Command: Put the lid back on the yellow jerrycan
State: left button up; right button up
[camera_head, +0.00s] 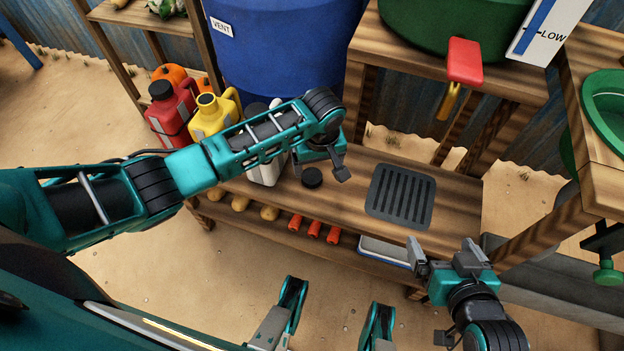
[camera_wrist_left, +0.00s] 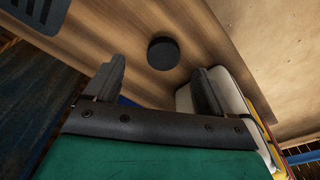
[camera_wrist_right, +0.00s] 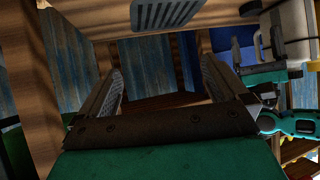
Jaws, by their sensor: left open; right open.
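The yellow jerrycan (camera_head: 213,114) stands at the left end of the bench, with its mouth uncovered and part of it behind my left arm. A round black lid (camera_head: 312,177) lies flat on the bench; it also shows in the left wrist view (camera_wrist_left: 164,53). My left gripper (camera_head: 340,172) is open and empty above the bench, close to the lid. In the left wrist view its fingers (camera_wrist_left: 160,85) point toward the lid, with no contact visible. My right gripper (camera_head: 447,257) is open and empty in front of the bench's right end.
A white can (camera_head: 265,171) stands beside the lid, partly behind my left arm. A red jerrycan (camera_head: 170,112) stands left of the yellow one. A black slotted mat (camera_head: 400,196) lies right of the lid. A blue barrel (camera_head: 285,45) stands behind. A red-handled tap (camera_head: 464,62) overhangs the bench.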

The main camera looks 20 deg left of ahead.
aim_at(312, 176)
pick_arm(q)
jog(key=shift+w+f, duration=0.1)
jog(key=shift+f, duration=0.5)
pick_arm(e)
jog(key=shift+f, duration=0.3)
pick_arm(q)
jog(key=shift+a+f+b, duration=0.25)
jog(key=shift+f+b, duration=0.15)
jog(key=shift+f, duration=0.05)
jog(key=f, duration=0.1)
jog(key=f+b, duration=0.1)
jog(key=a+f+b, duration=0.1)
jog(key=shift+w+f, duration=0.35)
jog(key=shift+w, duration=0.05)
jog(key=shift+f+b, duration=0.25)
jog(key=shift+b, duration=0.05)
pick_arm(e)
jog(key=shift+w+a+f, duration=0.25)
jog(key=shift+a+f, duration=0.15)
jog(key=shift+f, duration=0.2)
pick_arm(q)
jog(key=c, duration=1.1)
pick_arm(e)
jog(key=shift+f, duration=0.2)
pick_arm(q)
jog(key=shift+r, duration=0.2)
